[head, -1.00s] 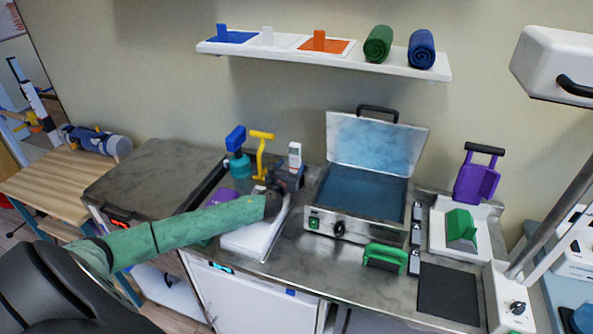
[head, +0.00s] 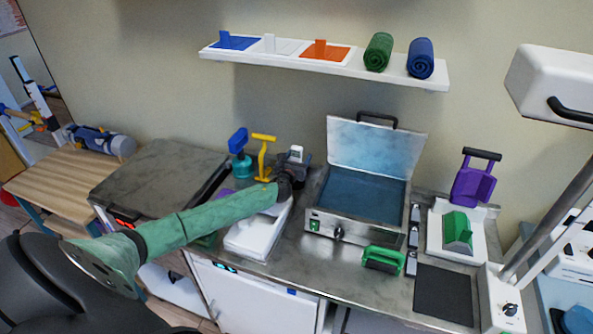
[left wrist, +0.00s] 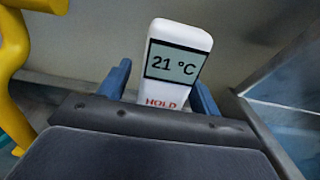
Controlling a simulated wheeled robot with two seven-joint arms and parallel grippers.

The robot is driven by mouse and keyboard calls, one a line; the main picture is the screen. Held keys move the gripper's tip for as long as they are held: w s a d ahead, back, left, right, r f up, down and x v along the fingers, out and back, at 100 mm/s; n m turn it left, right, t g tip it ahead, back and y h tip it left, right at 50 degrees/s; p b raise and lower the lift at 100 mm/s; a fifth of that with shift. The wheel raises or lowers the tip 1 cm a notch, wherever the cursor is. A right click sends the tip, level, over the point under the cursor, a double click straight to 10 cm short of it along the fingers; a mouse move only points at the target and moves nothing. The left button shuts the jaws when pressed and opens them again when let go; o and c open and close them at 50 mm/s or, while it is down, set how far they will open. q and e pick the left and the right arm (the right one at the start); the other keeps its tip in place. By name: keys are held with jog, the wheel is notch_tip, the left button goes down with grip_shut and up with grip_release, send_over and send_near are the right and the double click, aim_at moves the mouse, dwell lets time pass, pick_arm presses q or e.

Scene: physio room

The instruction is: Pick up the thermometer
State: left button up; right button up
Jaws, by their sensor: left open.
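The thermometer (head: 296,153) is white with a grey display. It stands upright at the back of the counter, left of the open steel unit. In the left wrist view the thermometer (left wrist: 172,95) reads "21 °C" above the red word "HOLD". My left gripper (head: 300,168) is at the thermometer and hides its lower part in the head view. In the left wrist view the open blue fingers of my left gripper (left wrist: 163,88) stand on either side of the thermometer. I cannot tell whether they touch it. My right gripper is not in view.
A yellow-handled tool (head: 263,155) and a teal bottle with blue top (head: 239,160) stand just left of the thermometer. The steel unit (head: 360,205) with raised lid is close on its right. A white tray (head: 258,238) lies under my left arm.

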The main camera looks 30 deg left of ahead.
pick_arm(q)
grip_shut()
dwell(0.3)
